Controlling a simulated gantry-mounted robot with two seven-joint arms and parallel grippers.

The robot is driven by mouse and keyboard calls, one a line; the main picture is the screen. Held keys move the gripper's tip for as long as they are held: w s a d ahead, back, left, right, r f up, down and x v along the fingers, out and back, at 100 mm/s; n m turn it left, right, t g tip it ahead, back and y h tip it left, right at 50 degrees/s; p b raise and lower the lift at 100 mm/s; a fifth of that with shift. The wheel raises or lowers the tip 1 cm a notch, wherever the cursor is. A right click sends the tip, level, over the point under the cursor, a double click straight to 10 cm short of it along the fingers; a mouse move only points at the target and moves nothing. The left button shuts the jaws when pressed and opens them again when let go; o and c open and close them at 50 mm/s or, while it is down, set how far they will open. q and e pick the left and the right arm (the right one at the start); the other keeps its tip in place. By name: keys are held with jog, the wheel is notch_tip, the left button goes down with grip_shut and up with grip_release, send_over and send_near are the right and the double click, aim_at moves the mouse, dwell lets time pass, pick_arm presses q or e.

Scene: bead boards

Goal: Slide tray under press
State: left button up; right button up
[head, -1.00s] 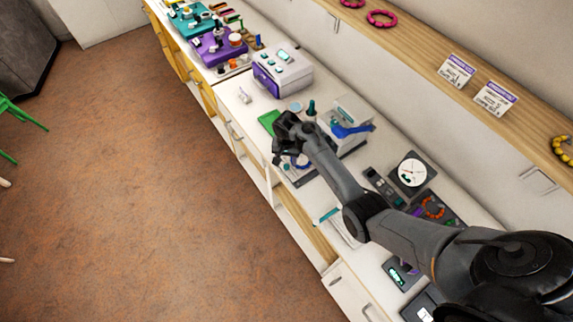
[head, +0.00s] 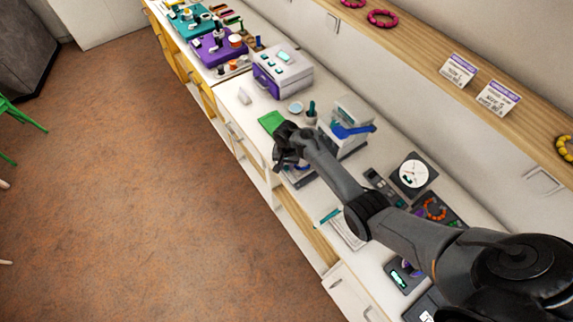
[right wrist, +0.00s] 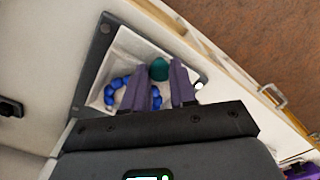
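In the right wrist view a white tray (right wrist: 123,45) lies on a dark grey base (right wrist: 96,50). It holds a loop of blue beads (right wrist: 118,84) and has a teal knob (right wrist: 158,69) at its edge. The purple fingers of my right gripper (right wrist: 161,80) are apart, with the knob between their tips; I see no clear grip on it. In the head view my right gripper (head: 284,152) is low over the counter and hides most of the tray. The press, a grey-white device with a blue lever (head: 350,130), stands just right of it. My left gripper is out of view.
A green mat (head: 271,122) and a small dark-teal item in a cup (head: 311,112) are near the gripper. A white and purple machine (head: 282,72) stands farther back. A dial scale (head: 413,174) is on the right. A wall shelf (head: 425,60) runs behind.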

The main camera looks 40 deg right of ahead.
grip_shut()
jog(key=shift+d, duration=0.2)
jog(key=d, duration=0.1)
jog(key=d+p, duration=0.1)
jog(key=d, duration=0.1)
jog(key=shift+s+d, duration=0.2)
jog(key=shift+d, duration=0.1)
jog(key=shift+a, duration=0.1)
jog(key=o, duration=0.8)
grip_release()
